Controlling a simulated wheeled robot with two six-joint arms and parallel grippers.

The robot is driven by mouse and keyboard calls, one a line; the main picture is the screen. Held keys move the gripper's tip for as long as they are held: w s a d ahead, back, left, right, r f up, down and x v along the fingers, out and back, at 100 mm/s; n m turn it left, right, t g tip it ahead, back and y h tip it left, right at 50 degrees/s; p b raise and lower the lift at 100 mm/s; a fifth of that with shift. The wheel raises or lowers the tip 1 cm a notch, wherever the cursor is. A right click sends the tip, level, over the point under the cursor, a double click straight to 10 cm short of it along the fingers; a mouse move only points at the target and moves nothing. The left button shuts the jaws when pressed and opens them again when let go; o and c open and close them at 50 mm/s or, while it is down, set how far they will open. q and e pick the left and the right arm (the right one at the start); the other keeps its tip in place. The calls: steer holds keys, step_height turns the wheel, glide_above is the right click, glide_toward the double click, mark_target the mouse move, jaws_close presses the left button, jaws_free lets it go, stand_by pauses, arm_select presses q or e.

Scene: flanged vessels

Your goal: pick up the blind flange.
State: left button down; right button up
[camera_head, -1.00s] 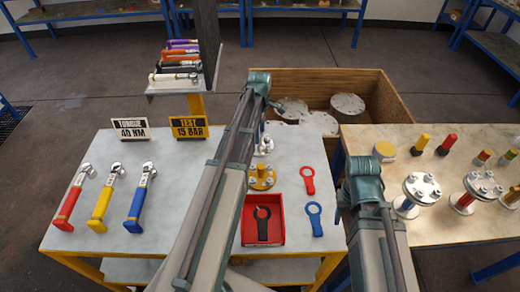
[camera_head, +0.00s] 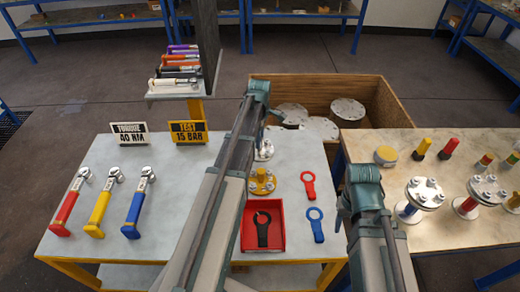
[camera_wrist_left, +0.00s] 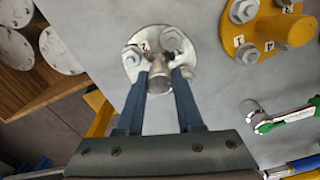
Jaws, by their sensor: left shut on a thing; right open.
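The silver round flange (camera_head: 265,150), likely the blind flange, stands on the near left table and is partly hidden by my left arm in the head view. In the left wrist view the silver flange (camera_wrist_left: 133,62) has bolts around its rim and a central stub. My left gripper (camera_wrist_left: 160,76) is shut on that stub, one blue finger on each side. The flange appears to sit at table level; whether it is lifted at all I cannot tell. In the head view the left fingers are hidden behind my arm. My right arm shows, but its gripper does not.
A yellow flange (camera_head: 261,183) stands close beside the silver one. A wooden crate (camera_head: 377,90) holds grey discs. Bolted flanged vessels (camera_head: 424,193) stand on the right table.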

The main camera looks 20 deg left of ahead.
arm_select(q)
steer(key=shift+r, duration=0.2)
arm_select(e)
steer(key=shift+r, duration=0.2)
arm_select(q)
step_height(320, 180, up, 10)
steer(key=p, duration=1)
steer(key=shift+f, duration=0.15)
arm_select(e)
step_height(320, 180, up, 10)
steer(key=shift+f, duration=0.15)
arm_select(q)
steer(key=shift+f, duration=0.1)
arm_select(e)
steer(key=shift+f, duration=0.1)
